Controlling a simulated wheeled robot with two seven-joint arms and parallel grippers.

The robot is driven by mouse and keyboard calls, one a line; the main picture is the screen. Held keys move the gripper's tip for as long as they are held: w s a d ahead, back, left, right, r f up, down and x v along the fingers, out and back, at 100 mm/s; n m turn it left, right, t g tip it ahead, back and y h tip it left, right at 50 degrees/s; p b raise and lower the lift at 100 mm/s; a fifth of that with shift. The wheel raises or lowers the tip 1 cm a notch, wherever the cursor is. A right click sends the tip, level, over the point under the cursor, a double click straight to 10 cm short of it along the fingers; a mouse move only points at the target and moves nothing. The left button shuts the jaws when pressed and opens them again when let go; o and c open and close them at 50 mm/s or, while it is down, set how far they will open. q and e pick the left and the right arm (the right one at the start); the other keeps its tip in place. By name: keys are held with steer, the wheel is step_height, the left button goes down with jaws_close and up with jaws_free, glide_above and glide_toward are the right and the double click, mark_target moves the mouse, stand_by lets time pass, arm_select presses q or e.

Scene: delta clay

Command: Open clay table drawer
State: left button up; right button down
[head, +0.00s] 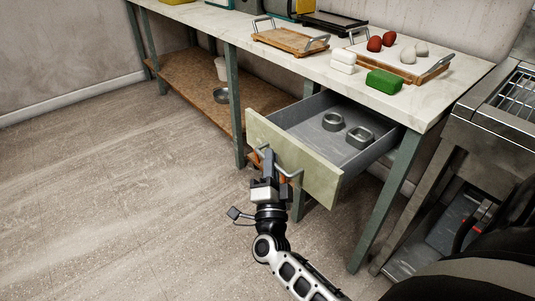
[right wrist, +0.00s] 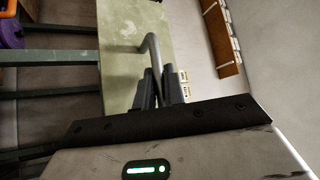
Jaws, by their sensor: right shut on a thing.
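The clay table (head: 436,98) has a pale top and green-grey legs. Its drawer (head: 298,118) stands pulled well out, with a pale green front (head: 318,178) and a grey inside. Two grey metal ring-shaped pieces (head: 332,122) (head: 359,137) lie in it. My right gripper (head: 267,165) is at the drawer front, shut on the bar handle (head: 291,174). In the right wrist view the fingers (right wrist: 160,88) close around the grey handle (right wrist: 152,44), with the green front behind. My left gripper is not in view.
On the tabletop are a wooden tray (head: 290,41), a green block (head: 384,82), white blocks (head: 343,61) and a board with red and white balls (head: 398,66). A metal rack unit (head: 478,122) stands at the right. The floor at left (head: 110,190) is clear.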

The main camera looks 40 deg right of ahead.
steer(key=shift+a, duration=0.1)
steer(key=c, duration=1.8)
jaws_free()
steer(key=shift+o, duration=0.2)
steer(key=shift+f, duration=0.1)
